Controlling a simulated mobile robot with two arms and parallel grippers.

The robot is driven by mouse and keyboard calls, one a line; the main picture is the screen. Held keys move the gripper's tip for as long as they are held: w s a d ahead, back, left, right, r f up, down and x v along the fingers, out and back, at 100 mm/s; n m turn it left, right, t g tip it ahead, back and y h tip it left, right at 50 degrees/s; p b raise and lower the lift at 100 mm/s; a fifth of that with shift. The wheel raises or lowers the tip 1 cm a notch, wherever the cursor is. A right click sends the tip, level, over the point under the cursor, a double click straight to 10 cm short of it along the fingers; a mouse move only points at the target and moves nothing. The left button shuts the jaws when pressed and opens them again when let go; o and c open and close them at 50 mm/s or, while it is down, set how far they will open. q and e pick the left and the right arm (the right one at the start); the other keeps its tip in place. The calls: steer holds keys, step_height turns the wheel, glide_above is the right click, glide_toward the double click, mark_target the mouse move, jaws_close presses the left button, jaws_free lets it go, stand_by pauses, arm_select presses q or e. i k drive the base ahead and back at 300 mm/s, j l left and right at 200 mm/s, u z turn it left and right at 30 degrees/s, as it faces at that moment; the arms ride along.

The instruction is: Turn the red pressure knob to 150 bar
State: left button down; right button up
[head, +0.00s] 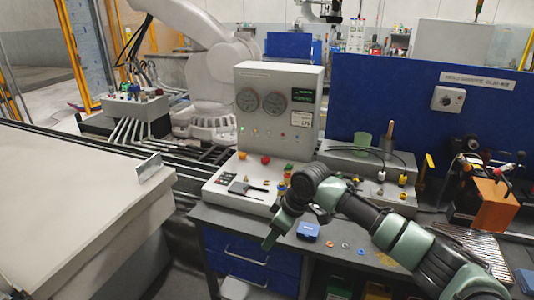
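A light grey test panel (300,78) stands upright on the workbench, with two round gauges (260,101) and a small green-lit display (303,95). My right gripper (271,240) is in front of the console, at the bench's front edge, pointing down and apart from the red knob. Its fingers are seen edge-on, so their opening is unclear. My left gripper is out of view.
A blue box (308,231) and several small rings lie on the bench front. A large pale table (70,200) fills the left.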

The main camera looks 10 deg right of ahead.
mark_target(265, 160)
steer(key=i+l, duration=0.15)
steer(key=i, duration=0.3)
steer(key=i+l, duration=0.2)
steer(key=i, duration=0.2)
steer(key=i+l, duration=0.15)
steer(key=i, duration=0.3)
steer(key=i+l, duration=0.15)
steer(key=i, duration=0.3)
